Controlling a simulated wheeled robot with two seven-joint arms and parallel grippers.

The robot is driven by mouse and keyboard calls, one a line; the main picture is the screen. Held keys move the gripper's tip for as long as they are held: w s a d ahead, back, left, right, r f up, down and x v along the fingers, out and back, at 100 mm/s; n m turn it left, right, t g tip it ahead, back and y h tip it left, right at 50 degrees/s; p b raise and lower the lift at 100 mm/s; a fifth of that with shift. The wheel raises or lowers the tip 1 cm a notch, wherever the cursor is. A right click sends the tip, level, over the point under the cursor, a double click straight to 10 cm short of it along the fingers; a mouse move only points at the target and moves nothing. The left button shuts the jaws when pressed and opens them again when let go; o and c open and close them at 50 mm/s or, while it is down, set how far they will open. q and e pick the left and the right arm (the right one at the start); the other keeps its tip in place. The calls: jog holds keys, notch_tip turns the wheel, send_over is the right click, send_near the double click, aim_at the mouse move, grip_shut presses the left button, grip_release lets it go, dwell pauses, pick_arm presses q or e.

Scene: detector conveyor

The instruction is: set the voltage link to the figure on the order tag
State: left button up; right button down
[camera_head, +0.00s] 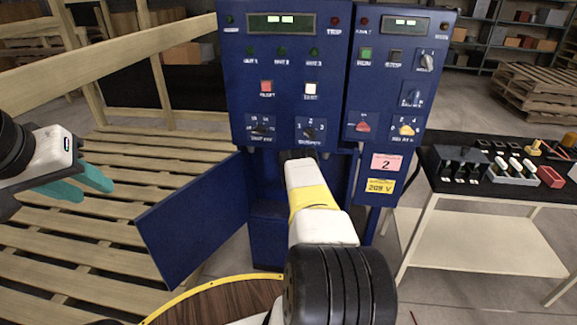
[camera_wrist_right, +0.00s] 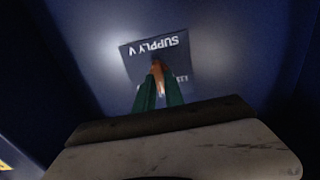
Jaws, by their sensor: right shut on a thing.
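The blue detector cabinet (camera_head: 285,85) stands ahead with its lower door (camera_head: 195,218) swung open to the left. A yellow tag (camera_head: 381,186) on its right column seems to read 208 V, under a pink tag (camera_head: 386,163) marked 2. In the right wrist view a dark plate (camera_wrist_right: 135,62) marked SUPPLY V, upside down, carries an orange-copper voltage link (camera_wrist_right: 159,70). My right gripper (camera_wrist_right: 158,88) is shut on this link; its fingers hide part of the plate's lettering. In the head view its fingers are inside the opening, hidden. My left gripper (camera_head: 97,192) is open and empty, left of the door.
Wooden pallets (camera_head: 110,165) and a railing lie at the left. A round wooden top (camera_head: 215,300) with a yellow rim is at the front. The cabinet opening is narrow and dark.

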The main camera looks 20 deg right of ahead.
jog(key=shift+f, duration=0.1)
jog(key=c, duration=1.4)
grip_release()
jog(key=shift+c, duration=0.2)
jog(key=shift+s, duration=0.1)
jog(key=v, duration=0.7)
jog(key=shift+s+a, duration=0.2)
jog(key=shift+s, duration=0.1)
